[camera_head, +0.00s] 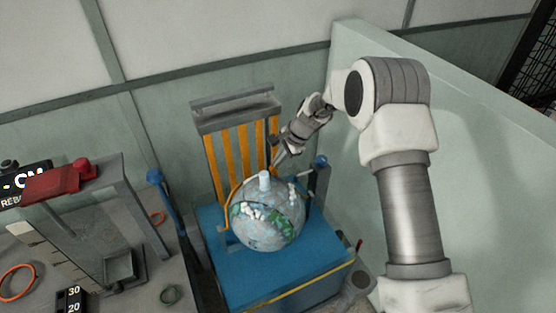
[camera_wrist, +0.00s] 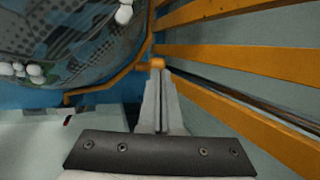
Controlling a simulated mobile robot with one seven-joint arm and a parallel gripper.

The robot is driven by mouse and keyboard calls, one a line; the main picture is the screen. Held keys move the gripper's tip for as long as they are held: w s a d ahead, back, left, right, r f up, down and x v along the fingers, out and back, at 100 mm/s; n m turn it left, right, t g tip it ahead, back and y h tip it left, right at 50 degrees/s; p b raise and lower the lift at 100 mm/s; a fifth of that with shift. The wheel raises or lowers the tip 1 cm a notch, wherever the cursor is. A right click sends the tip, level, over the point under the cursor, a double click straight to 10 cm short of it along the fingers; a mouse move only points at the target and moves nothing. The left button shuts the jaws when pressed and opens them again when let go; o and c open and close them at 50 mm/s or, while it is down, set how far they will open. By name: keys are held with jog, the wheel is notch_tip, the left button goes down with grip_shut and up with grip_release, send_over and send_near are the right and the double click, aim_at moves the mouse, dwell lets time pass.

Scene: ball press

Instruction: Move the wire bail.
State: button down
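The wire bail (camera_head: 229,205) is a thin orange-yellow rod bent around the left side of a large patterned ball (camera_head: 268,228). In the wrist view the bail (camera_wrist: 110,86) runs beside the ball (camera_wrist: 60,45) up to my fingertips. My gripper (camera_head: 276,164) reaches down behind the ball, in front of the orange slats. In the wrist view my gripper's fingers (camera_wrist: 158,68) are close together, with a bit of orange rod at their tips. They appear shut on the bail. Part of the bail is hidden behind the ball.
The ball sits on a blue base (camera_head: 215,245) before a grey frame with orange slats (camera_head: 222,150). Blue-topped posts (camera_head: 320,162) stand at both sides. A grey bench (camera_head: 150,285) with a red-topped fixture (camera_head: 60,183) is at left. A pale green wall (camera_head: 480,170) is at right.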

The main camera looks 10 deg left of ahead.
jog(key=w+v, duration=0.1)
jog(key=v, duration=1.2)
jog(key=shift+s+a+r, duration=0.2)
jog(key=shift+r, duration=0.4)
jog(key=shift+d, duration=0.1)
